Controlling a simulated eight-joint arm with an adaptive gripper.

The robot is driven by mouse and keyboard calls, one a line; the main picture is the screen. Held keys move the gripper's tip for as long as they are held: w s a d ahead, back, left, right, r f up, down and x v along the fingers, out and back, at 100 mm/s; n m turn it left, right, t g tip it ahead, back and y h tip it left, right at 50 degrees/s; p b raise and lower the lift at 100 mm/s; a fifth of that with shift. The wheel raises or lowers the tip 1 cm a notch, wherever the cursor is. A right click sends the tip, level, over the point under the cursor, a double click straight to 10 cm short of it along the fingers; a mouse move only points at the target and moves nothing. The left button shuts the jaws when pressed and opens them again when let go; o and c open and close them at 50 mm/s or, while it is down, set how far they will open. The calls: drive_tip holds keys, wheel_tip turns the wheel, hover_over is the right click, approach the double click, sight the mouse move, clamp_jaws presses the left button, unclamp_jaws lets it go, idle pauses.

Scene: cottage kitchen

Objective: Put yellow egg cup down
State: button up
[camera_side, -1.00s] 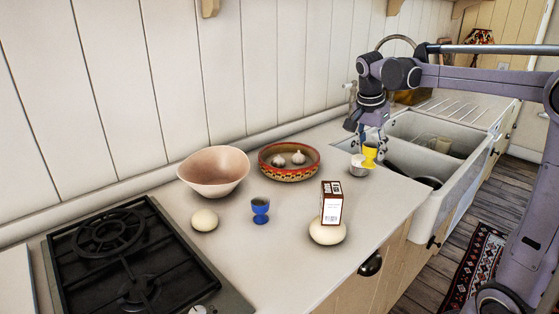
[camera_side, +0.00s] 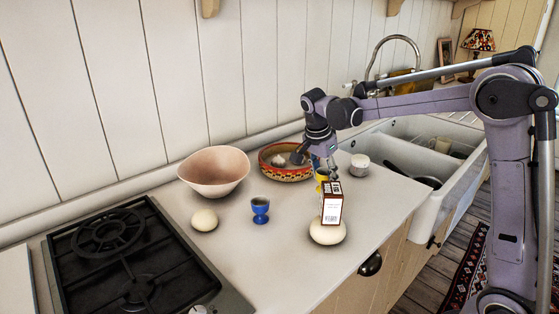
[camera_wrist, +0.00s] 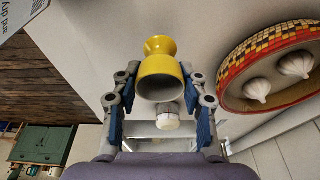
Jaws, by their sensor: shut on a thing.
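The yellow egg cup (camera_wrist: 162,72) is between the two blue-padded fingers of my gripper (camera_wrist: 162,100) in the wrist view. My gripper is shut on it. In the side view my gripper (camera_side: 322,164) is over the counter (camera_side: 285,245), behind the small box and just right of the patterned bowl. There the yellow egg cup (camera_side: 321,174) is partly hidden by the box and the gripper. I cannot tell whether its base touches the counter.
The patterned bowl (camera_side: 284,174) holds garlic (camera_wrist: 297,64). A blue egg cup (camera_side: 260,210), pink bowl (camera_side: 213,172), egg-like thing (camera_side: 204,220) and white cup (camera_side: 360,165) stand around.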

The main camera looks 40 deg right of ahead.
drive_tip(key=shift+f, duration=1.85)
drive_tip(key=shift+f, duration=0.1)
drive_tip(key=o, duration=1.2)
drive_tip(key=v, duration=1.2)
